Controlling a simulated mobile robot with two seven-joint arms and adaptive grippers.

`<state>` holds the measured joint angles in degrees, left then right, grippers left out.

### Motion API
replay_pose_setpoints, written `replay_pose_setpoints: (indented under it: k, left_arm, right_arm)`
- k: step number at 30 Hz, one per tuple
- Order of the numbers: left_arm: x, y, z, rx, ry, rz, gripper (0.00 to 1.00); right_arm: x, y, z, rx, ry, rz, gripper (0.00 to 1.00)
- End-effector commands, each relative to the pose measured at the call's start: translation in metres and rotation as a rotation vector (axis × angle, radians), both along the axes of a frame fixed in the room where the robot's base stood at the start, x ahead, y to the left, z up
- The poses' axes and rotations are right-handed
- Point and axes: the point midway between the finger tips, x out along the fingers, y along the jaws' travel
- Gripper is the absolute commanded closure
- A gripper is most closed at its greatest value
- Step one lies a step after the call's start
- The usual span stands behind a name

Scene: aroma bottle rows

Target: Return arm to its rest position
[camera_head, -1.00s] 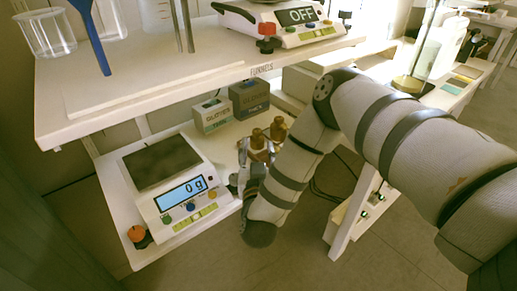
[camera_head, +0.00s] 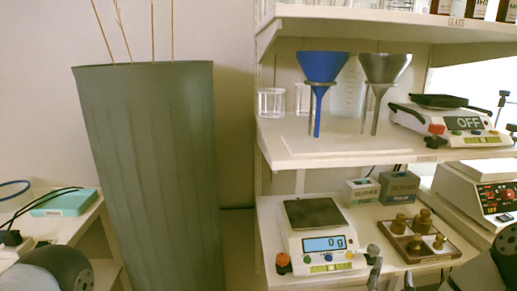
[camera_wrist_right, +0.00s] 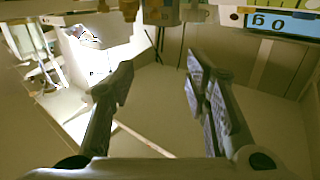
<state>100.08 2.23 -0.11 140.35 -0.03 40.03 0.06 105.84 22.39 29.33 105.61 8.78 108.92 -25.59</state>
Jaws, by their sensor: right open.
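My right gripper (camera_head: 390,274) shows at the bottom edge of the head view, in front of the lower shelf, with its arm coming in from the lower right. In the right wrist view my right gripper (camera_wrist_right: 158,82) is open, with its two fingers wide apart and nothing between them. Small amber bottles (camera_head: 398,224) with brown caps stand in a wooden tray (camera_head: 440,258) on the lower shelf, behind and apart from the gripper. A link of my left arm shows at the lower left; the left gripper is out of view.
The upper shelf (camera_head: 300,160) carries a blue funnel (camera_head: 322,68) and a switched-off device (camera_head: 452,122). A tall green planter (camera_head: 150,170) stands left.

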Motion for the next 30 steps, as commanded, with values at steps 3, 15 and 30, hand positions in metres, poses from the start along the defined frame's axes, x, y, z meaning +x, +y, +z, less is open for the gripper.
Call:
replay_pose_setpoints:
  k: [3, 15, 30]
  left_arm:
    - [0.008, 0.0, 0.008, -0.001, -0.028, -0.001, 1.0]
    - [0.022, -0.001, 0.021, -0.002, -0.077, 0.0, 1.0]
    - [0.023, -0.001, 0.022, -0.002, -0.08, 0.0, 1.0]
  right_arm:
    - [-0.058, 0.067, -0.087, 0.167, 0.379, 0.29, 0.57]
    - [-0.383, 0.084, -0.169, 0.478, 1.534, 0.43, 0.57]
    - [-0.432, 0.072, -0.154, 0.502, 1.701, 0.375, 0.57]
